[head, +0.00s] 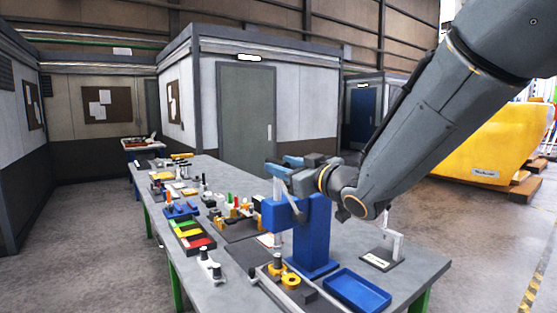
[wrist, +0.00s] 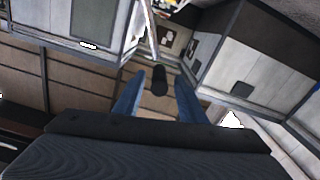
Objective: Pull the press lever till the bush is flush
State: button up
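The blue press (head: 316,235) stands on the bench near its front right end. In the wrist view the lever's black knob (wrist: 159,79) sits between the two blue fingers, with a gap on each side. My gripper (head: 281,166) is at the top of the lever, above the press head; in the wrist view its fingers (wrist: 157,92) are apart and do not close on the knob. The bush under the press is too small and partly hidden to judge its height.
A blue tray (head: 357,291) lies right of the press. Yellow rings (head: 290,281) and a grey stand (head: 384,260) are close by. Green, yellow and red bins (head: 187,228) and small parts crowd the bench's left side. A yellow casting (head: 495,150) stands behind on pallets.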

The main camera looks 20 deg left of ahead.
jog(key=shift+p+x, duration=0.3)
jog(key=shift+x, duration=0.85)
jog(key=shift+c, duration=0.2)
grip_shut()
